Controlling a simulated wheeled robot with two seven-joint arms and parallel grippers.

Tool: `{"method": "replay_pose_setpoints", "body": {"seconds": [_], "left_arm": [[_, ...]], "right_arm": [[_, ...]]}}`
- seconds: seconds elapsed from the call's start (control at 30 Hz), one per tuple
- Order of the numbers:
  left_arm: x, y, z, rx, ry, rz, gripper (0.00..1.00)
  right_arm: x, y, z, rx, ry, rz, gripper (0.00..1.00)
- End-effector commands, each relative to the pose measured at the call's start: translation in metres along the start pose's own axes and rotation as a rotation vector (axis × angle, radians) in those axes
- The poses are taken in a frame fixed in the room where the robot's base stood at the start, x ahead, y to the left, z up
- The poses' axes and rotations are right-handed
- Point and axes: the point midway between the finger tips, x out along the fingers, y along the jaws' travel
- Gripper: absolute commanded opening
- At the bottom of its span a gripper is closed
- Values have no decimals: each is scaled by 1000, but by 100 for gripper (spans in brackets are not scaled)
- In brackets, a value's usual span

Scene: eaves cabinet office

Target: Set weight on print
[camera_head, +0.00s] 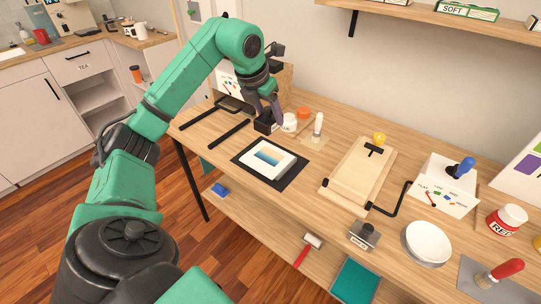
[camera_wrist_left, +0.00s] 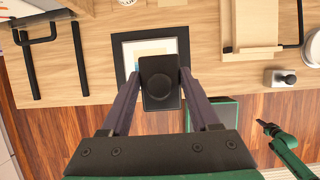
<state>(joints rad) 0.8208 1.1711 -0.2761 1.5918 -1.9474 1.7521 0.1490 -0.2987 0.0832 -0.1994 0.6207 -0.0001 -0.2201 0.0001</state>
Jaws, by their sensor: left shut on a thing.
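The print (camera_head: 267,157), a white sheet with a blue and cream picture, lies on a black mat (camera_head: 288,181) on the wooden workbench. My left gripper (camera_head: 272,108) is shut on a dark block-shaped weight (camera_head: 264,124), held behind the print in the head view. In the left wrist view the weight (camera_wrist_left: 160,99), with a round knob on top, sits between both fingers and covers part of the print (camera_wrist_left: 148,46). Whether it hangs clear of the bench is hard to tell. My right gripper (camera_wrist_left: 265,124) shows small at the lower right of the wrist view; its jaws are unclear.
A wooden press board (camera_head: 358,175) stands right of the mat, with a second knobbed block (camera_head: 364,234) in front. A white jar (camera_head: 289,122) and a brush (camera_head: 318,124) are near the weight. Black bars (camera_head: 229,134) lie left of the mat. A bowl (camera_head: 427,241) stands further right.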

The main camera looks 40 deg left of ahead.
Motion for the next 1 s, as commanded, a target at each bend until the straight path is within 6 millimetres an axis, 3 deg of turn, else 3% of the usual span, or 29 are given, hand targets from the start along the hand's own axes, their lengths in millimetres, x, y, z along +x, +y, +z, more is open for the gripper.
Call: {"method": "replay_pose_setpoints", "body": {"seconds": [0.1,0.33,0.67,0.97,1.0], "left_arm": [[38,0,-17,2,6,0,0],[95,-1,-40,3,2,-3,0],[140,-2,-58,3,-2,-5,0],[144,-1,-59,3,-4,-3,0],[145,-1,-60,4,-1,-3,74]], "right_arm": [[8,-2,2,0,-2,-2,0],[8,-5,2,1,-2,-7,0],[3,-5,1,1,-2,-7,0],[6,-4,2,1,-1,-6,0],[5,-4,2,1,-1,-6,0]]}}
